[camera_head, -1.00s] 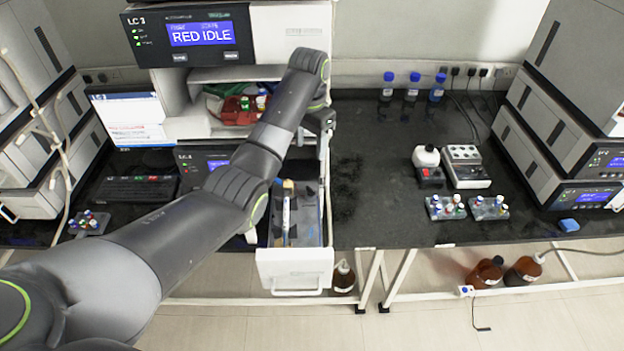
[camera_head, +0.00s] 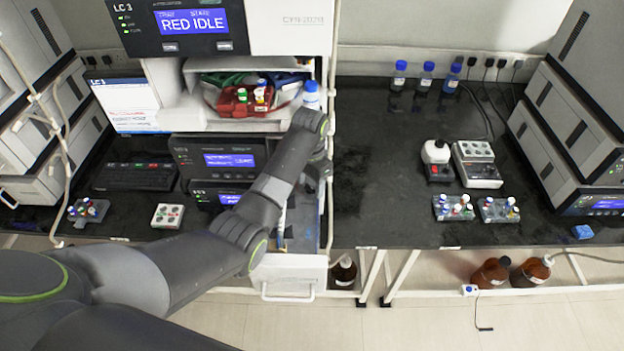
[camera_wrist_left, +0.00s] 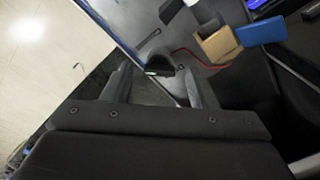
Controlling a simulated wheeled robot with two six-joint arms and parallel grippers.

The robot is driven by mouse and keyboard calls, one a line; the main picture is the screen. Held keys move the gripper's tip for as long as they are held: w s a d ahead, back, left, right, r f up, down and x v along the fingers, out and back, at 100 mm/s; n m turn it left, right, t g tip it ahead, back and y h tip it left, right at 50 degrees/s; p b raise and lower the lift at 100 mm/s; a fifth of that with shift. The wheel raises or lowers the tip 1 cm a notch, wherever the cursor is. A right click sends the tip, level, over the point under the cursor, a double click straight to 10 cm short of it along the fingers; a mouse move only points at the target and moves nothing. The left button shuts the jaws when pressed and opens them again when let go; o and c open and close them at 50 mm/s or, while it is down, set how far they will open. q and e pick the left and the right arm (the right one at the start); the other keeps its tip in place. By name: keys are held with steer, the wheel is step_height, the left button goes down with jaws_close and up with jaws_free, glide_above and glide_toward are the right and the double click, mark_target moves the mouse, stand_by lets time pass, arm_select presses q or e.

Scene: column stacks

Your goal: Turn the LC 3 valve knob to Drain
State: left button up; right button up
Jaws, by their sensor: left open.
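A black knob (camera_wrist_left: 159,66) stands on a grey panel (camera_wrist_left: 140,38) in the left wrist view, just ahead of my left gripper (camera_wrist_left: 155,82). The gripper's fingers are apart, and the knob appears between and slightly beyond their tips. I cannot tell contact or read the panel's markings. In the head view my left gripper (camera_head: 318,175) is at the right side of the LC 3 stack, whose upper unit (camera_head: 188,22) reads "RED IDLE". The gripper is mostly hidden by its wrist, and the knob is not visible there. My right gripper is not in view.
An open white drawer (camera_head: 288,273) sticks out below my forearm. A tan block (camera_wrist_left: 216,45), a blue block (camera_wrist_left: 262,30) and a red wire are near the knob. A red tray (camera_head: 243,103) with vials sits in the stack.

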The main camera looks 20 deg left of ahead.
arm_select(q)
steer(key=shift+s+r, duration=0.1)
steer(key=shift+s, duration=0.05)
steer(key=shift+c, duration=0.3)
steer(key=shift+c, duration=1.3)
steer(key=c, duration=0.7)
steer(key=shift+o, duration=0.2)
